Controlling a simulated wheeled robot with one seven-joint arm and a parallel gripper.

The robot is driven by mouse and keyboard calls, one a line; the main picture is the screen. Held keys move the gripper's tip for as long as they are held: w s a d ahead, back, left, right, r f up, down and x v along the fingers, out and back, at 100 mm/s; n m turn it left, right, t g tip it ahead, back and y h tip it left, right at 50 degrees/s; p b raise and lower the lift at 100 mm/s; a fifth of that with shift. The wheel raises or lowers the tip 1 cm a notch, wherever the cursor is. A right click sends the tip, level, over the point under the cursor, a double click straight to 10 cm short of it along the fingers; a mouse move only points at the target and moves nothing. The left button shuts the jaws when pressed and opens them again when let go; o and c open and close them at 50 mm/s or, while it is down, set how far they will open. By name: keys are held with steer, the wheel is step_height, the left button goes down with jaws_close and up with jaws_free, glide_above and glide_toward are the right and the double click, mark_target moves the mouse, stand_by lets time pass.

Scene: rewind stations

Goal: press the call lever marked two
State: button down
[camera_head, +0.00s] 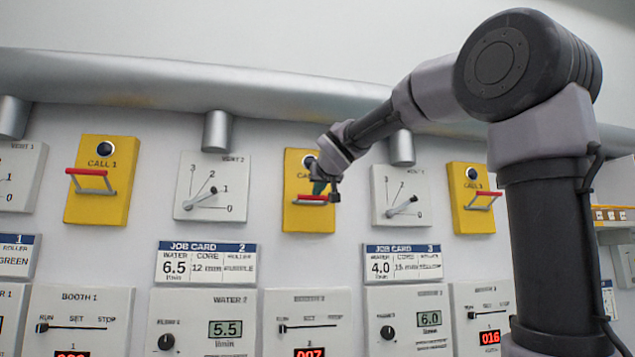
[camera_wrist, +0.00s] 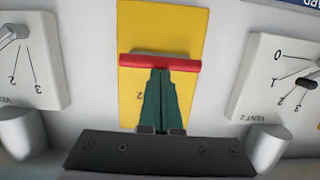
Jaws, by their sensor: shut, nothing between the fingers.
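The yellow call panel in the middle (camera_head: 296,220) is the one marked two; my gripper partly covers its label. Its red lever bar (camera_head: 308,198) sits lower on its panel than the bars of the other two call panels. In the wrist view the red bar (camera_wrist: 185,66) runs across the yellow panel (camera_wrist: 190,28), with an upside-down 2 partly visible. My gripper (camera_head: 319,188) is shut and empty, its green fingertips (camera_wrist: 160,73) together at the middle of the bar. They appear to touch it from above.
The call 1 panel (camera_head: 84,207) stands left and the call 3 panel (camera_head: 470,215) right. Vent dials (camera_head: 205,214) and (camera_head: 392,212) flank the middle panel. Job cards (camera_head: 205,247) and booth panels are below. A grey pipe (camera_head: 200,85) runs above.

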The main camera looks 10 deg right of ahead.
step_height(320, 180, down, 3)
steer(key=shift+d+r, duration=0.1)
steer(key=shift+w+f, duration=0.25)
steer(key=shift+f, duration=1.15)
